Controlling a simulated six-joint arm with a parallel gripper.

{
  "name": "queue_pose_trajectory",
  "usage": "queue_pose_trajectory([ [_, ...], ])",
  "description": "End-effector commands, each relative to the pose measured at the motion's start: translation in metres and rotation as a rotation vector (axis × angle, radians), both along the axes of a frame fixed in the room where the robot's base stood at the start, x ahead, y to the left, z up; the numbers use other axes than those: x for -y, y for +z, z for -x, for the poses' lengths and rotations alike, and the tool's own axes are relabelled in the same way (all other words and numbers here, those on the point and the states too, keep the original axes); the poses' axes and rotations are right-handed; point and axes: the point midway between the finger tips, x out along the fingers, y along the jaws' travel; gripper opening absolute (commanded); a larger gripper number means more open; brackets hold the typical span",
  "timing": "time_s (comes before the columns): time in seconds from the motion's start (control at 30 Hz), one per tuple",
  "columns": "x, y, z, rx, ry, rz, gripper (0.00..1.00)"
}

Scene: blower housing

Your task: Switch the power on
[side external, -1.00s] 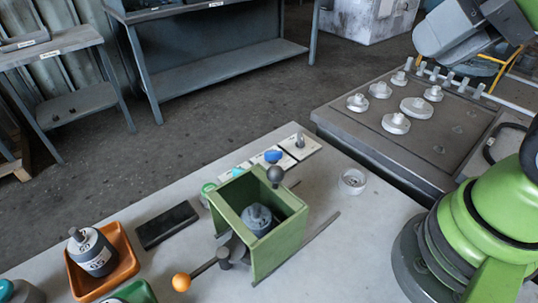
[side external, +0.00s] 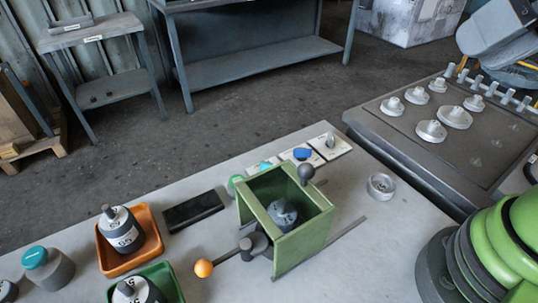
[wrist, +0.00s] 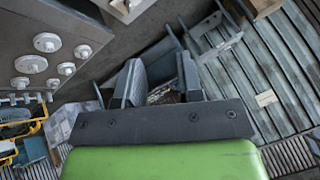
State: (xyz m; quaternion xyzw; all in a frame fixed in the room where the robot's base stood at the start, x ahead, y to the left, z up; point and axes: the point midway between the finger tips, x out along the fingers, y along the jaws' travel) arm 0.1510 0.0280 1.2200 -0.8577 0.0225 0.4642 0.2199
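Three pale plates lie in a row on the bench behind the green housing (side external: 318,242) in the side external view. One carries a teal piece (side external: 264,165), one a blue piece (side external: 302,154) and one an upright grey toggle (side external: 330,141). A green round piece (side external: 235,184) sits at the row's left end. I cannot tell which one is the power switch, nor any switch position. My gripper (wrist: 160,82) is open and empty in the wrist view, its two dark fingers apart. It is out of the side external view, and the wrist view does not show the plates.
Weights stand in an orange tray (side external: 111,263) and a green tray (side external: 165,277).

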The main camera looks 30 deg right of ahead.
Motion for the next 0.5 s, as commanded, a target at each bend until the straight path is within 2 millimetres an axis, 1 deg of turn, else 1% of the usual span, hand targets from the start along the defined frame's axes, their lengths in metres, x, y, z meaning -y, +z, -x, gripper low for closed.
queue_pose_trajectory([
  [0.13, -0.005, 0.004, -0.033, -0.083, -0.015, -0.013, 0.34],
  [0.27, -0.014, -0.001, -0.074, -0.174, -0.04, -0.022, 0.34],
  [0.3, -0.018, -0.005, -0.087, -0.201, -0.049, -0.023, 0.34],
  [0.37, -0.023, -0.013, -0.106, -0.241, -0.061, -0.024, 0.34],
  [0.4, -0.028, -0.02, -0.118, -0.268, -0.07, -0.021, 0.34],
  [0.47, -0.035, -0.032, -0.136, -0.308, -0.085, -0.019, 0.34],
  [0.5, -0.04, -0.042, -0.148, -0.333, -0.093, -0.016, 0.34],
])
